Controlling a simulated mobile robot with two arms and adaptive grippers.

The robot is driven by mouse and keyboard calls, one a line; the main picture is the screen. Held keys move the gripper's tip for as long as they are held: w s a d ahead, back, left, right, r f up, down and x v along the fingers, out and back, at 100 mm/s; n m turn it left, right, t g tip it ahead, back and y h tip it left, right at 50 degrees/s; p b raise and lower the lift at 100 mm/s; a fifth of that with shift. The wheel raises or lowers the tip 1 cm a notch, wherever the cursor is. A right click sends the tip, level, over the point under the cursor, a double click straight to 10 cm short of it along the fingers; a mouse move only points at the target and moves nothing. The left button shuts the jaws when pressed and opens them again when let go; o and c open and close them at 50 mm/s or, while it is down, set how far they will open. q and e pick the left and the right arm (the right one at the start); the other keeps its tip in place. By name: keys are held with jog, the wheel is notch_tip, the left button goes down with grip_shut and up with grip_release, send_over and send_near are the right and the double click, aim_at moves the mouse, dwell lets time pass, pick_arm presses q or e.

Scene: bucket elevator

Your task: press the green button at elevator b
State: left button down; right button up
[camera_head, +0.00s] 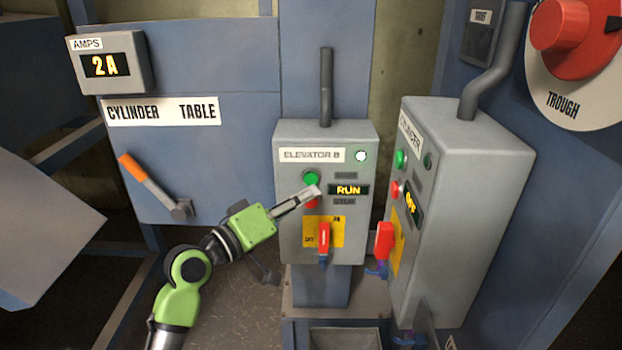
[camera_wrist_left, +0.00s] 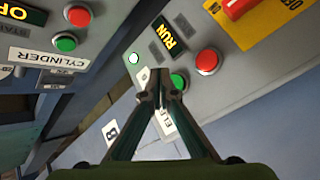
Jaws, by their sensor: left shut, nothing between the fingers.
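The grey elevator B box (camera_head: 290,222) has a green button (camera_head: 311,178) at its upper left and a red button (camera_head: 311,204) just below it. Its display (camera_head: 348,190) reads RUN, and a round lamp (camera_head: 361,156) glows whitish green. My left gripper (camera_head: 316,191) is shut and empty, with its tips in front of the box between the two buttons and the display. In the left wrist view, the closed tips (camera_wrist_left: 161,78) are just left of the green button (camera_wrist_left: 179,81). The red button (camera_wrist_left: 208,61) is further right. I cannot tell whether the tips touch the panel. My right gripper is out of view.
The cylinder box (camera_head: 470,220) with its OFF display stands close at the right. Red switch handles (camera_head: 323,238) stick out from the boxes. An orange lever (camera_head: 143,178) is on the left panel. A large red knob (camera_head: 560,25) is at upper right.

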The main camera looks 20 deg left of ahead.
pick_arm(q)
jog(key=s, duration=0.1)
jog(key=s+d, duration=0.1)
jog(key=s, duration=0.1)
jog(key=shift+s+p, duration=0.25)
jog(key=shift+p, duration=0.05)
dwell(0.4)
